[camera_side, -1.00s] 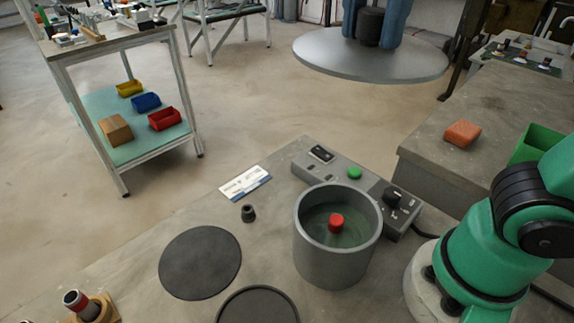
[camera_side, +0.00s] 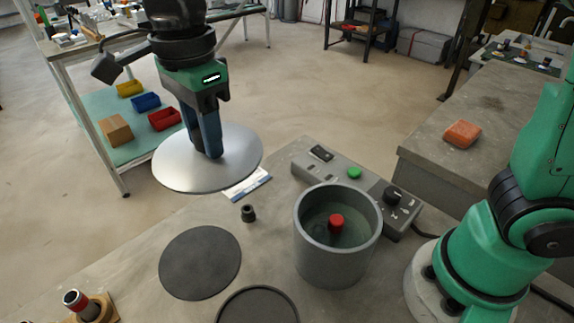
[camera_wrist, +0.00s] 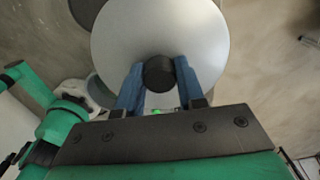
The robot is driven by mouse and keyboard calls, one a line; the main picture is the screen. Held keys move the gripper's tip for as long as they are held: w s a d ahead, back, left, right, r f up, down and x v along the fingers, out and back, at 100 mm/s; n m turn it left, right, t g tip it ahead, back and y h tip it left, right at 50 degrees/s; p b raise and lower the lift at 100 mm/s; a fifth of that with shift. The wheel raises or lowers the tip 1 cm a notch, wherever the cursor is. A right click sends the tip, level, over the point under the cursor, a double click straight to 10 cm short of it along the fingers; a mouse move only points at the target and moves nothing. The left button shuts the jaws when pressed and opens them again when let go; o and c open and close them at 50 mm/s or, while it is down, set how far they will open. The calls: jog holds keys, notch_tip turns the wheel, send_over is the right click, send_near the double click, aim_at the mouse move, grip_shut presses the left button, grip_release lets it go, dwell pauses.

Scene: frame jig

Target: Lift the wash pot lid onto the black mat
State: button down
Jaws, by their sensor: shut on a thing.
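The wash pot lid (camera_side: 240,160) is a round silver-grey disc with a dark knob. My gripper (camera_side: 213,155) is shut on the knob and holds the lid in the air, over the back left of the bench. The wrist view shows the blue fingers on both sides of the black knob (camera_wrist: 158,73), with the lid (camera_wrist: 120,35) filling the middle. The black mat (camera_side: 200,263) lies flat and bare on the bench, nearer the camera than the lid. The grey wash pot (camera_side: 337,262) stands open to the right, with a red-topped part (camera_side: 337,222) inside.
A control box (camera_side: 345,172) with a green button and a dark knob stands behind the pot. A small dark knob-like part (camera_side: 248,213) stands between mat and pot. A dark round tray (camera_side: 257,308) is at the front edge. A wooden holder (camera_side: 97,308) is front left.

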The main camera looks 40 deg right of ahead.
jog(key=shift+w+a+f, duration=0.25)
jog(key=shift+a+f, duration=0.6)
jog(key=shift+f, duration=2.05)
jog(key=shift+w+a+f, duration=0.2)
jog(key=shift+a+f, duration=0.7)
jog(key=shift+f, duration=1.95)
jog(key=shift+w+a+f, duration=0.25)
jog(key=shift+a+f, duration=0.6)
jog(key=shift+f, duration=2.05)
jog(key=shift+f, duration=0.15)
jog(key=shift+f, duration=0.35)
jog(key=shift+c, duration=1.4)
grip_release()
jog(key=shift+r, duration=0.2)
jog(key=shift+r, duration=0.6)
